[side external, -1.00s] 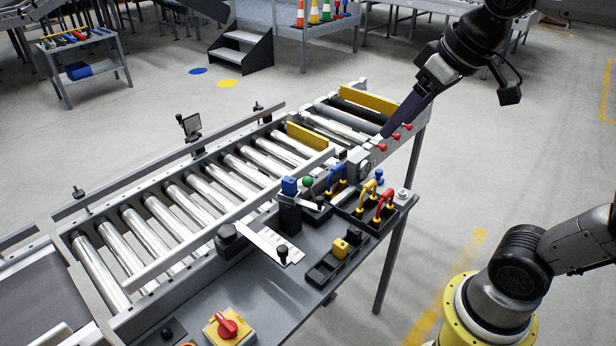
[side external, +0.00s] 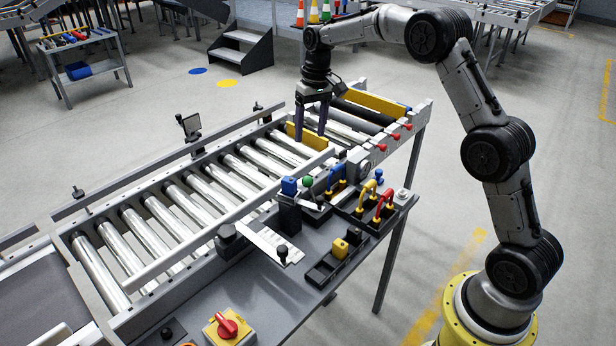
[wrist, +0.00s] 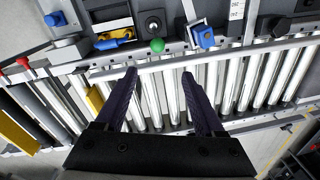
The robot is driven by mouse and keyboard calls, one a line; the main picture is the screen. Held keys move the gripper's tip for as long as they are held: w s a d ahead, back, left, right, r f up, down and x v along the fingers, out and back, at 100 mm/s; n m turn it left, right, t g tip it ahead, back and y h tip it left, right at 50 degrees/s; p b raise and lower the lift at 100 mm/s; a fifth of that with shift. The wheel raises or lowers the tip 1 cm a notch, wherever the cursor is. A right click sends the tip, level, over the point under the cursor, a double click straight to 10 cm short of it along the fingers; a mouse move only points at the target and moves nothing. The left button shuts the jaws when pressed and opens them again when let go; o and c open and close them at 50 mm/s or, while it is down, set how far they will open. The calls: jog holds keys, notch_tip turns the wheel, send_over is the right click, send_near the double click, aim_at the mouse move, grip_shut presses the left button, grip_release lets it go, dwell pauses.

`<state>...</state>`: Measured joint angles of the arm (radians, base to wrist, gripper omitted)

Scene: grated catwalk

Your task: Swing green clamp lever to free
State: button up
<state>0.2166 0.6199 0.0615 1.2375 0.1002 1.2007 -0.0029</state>
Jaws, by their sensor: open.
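The green clamp lever shows as a green ball knob (side external: 308,181) on the bench beside the conveyor's near rail, just right of a blue block-shaped knob (side external: 289,186). In the wrist view the green knob (wrist: 157,45) sits beyond my fingertips, near the rail. The lever's arm under the knob is too small to make out. My gripper (side external: 311,138) points down over the rollers, behind the near rail and apart from the knob. In the wrist view its two dark fingers (wrist: 160,72) are spread with nothing between them.
The near side rail (side external: 240,212) lies between my gripper and the bench. Yellow guide bars (side external: 307,137) stand near the gripper. Red and yellow padlocks (side external: 384,206) in a black tray, a blue padlock and a white plate (side external: 262,240) crowd the bench around the knob.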

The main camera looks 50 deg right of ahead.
aim_at(308, 177)
jog(key=f, duration=1.5)
jog(key=shift+a, duration=0.4)
jog(key=shift+r, duration=0.1)
grip_shut()
